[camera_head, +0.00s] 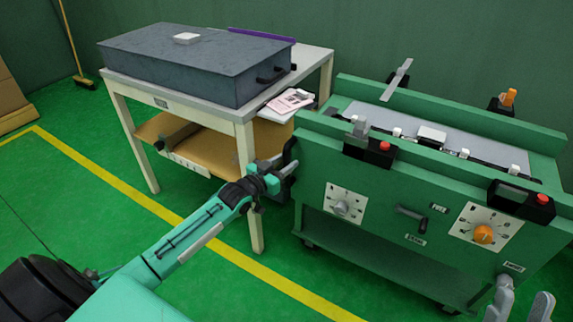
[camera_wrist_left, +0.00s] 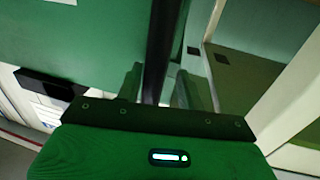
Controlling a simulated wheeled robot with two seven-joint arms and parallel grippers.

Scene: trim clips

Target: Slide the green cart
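The green cart (camera_head: 330,165) stands at the right in the head view, with dials, a crank and a lower shelf on its front. A black handle (camera_head: 291,153) is on its left end. My left gripper (camera_head: 286,170) is at this handle. In the left wrist view, a black bar (camera_wrist_left: 158,40) runs between the two green-looking fingers, close to the left one, with a gap to the right one. Contact is unclear. My right gripper (camera_head: 523,303) shows only its two grey fingertips, spread apart with nothing between them, at the lower right before the cart.
A table (camera_head: 245,150) with a large grey case (camera_head: 200,60) stands left of the cart, close to it. A yellow floor line (camera_head: 270,280) runs below both. A broom (camera_head: 72,50) leans at the back left. The green floor at the left is clear.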

